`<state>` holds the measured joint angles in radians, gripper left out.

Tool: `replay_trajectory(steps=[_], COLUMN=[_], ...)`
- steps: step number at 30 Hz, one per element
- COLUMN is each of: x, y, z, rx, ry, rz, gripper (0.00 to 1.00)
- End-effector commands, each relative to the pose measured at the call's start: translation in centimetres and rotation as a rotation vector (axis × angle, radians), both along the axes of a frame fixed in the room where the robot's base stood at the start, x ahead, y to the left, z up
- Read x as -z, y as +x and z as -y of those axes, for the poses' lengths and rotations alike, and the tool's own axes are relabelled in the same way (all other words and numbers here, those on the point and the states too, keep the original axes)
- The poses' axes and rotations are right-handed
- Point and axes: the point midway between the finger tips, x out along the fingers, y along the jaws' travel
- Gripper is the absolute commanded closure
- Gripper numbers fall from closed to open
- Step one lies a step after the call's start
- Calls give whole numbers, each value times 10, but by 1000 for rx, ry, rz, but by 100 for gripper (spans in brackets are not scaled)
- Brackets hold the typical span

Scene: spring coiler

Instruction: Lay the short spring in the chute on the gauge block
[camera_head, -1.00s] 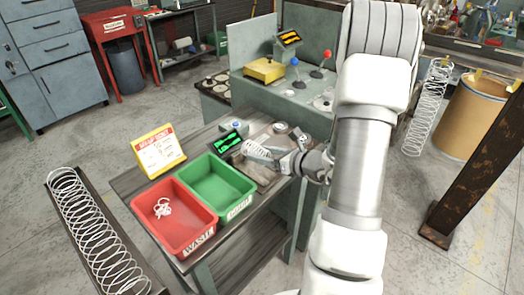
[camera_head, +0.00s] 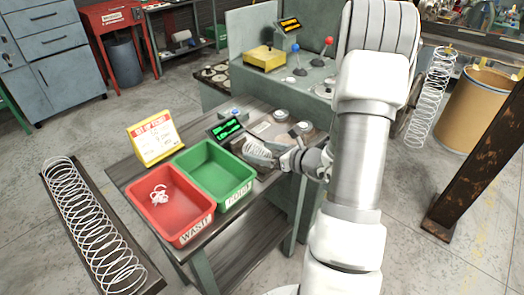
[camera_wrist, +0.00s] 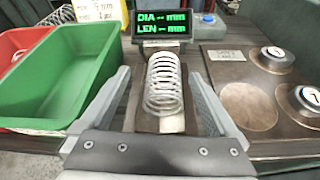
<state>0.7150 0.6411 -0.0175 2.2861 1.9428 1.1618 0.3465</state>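The short spring (camera_wrist: 163,85), a pale wire coil, lies lengthwise along the chute of the gauge block (camera_wrist: 160,125), below the gauge display, in the wrist view. My gripper (camera_wrist: 159,75) has one finger on each side of the spring, with a visible gap on both sides, so it looks open. In the head view the spring (camera_head: 261,152) is in front of my gripper (camera_head: 283,160), which partly hides the block. The display (camera_wrist: 161,23) reads DIA -- mm and LEN -- mm. Whether the spring rests fully on the chute floor is hard to tell.
A green bin (camera_head: 216,176) and a red waste bin (camera_head: 172,204) with a white tangle stand left of the gauge. A yellow sign (camera_head: 155,138) stands behind them. Round numbered pieces (camera_wrist: 273,58) sit in a plate on the right.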

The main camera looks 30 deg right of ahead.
Motion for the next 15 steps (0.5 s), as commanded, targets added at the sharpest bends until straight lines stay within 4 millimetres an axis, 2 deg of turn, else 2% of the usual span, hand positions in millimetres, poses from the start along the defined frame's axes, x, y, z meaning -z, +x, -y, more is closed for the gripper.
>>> replay_trajectory(steps=[8,11,15], x=[-1,-5,-15], y=[-3,-13,-38], z=[2,7,17], rx=[2,3,5], ry=[-1,-1,-1], rz=[0,0,1], gripper=[5,5,5])
